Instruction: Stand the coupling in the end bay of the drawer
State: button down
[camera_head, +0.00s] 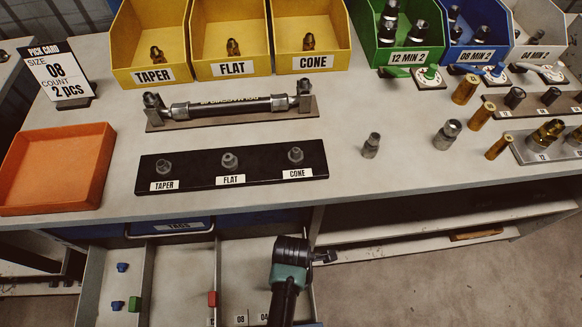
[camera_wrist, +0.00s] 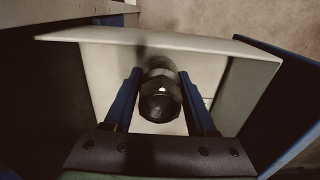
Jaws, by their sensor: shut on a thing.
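The open drawer (camera_head: 182,270) is below the bench front in the head view, with light dividers between its bays. My gripper (camera_head: 291,262) is over the right-hand bay (camera_head: 243,262); its fingertips are hidden there. In the wrist view my gripper (camera_wrist: 160,73) has its two blue fingers on either side of a dark metal coupling (camera_wrist: 161,103), shut on it. The coupling is seen nearly end-on, among pale bay walls (camera_wrist: 250,85). I cannot tell whether its lower end touches the bay floor. It is not visible in the head view.
Small blue (camera_head: 122,267), green (camera_head: 134,304) and red (camera_head: 212,299) pieces lie in the drawer. The bench edge overhangs its back. On the bench are an orange tray (camera_head: 60,165), a black fitting board (camera_head: 262,165), a pick card (camera_head: 58,72) and loose couplings (camera_head: 371,146).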

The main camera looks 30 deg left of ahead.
jog(key=shift+f+b, duration=0.3)
jog(key=shift+f, duration=1.1)
jog(key=shift+f, duration=0.2)
jog(key=shift+c, duration=1)
grip_release()
jog(key=shift+r, duration=0.1)
notch_tip(320, 180, up, 12)
jog(key=p, duration=0.3)
jog(key=shift+r, duration=0.1)
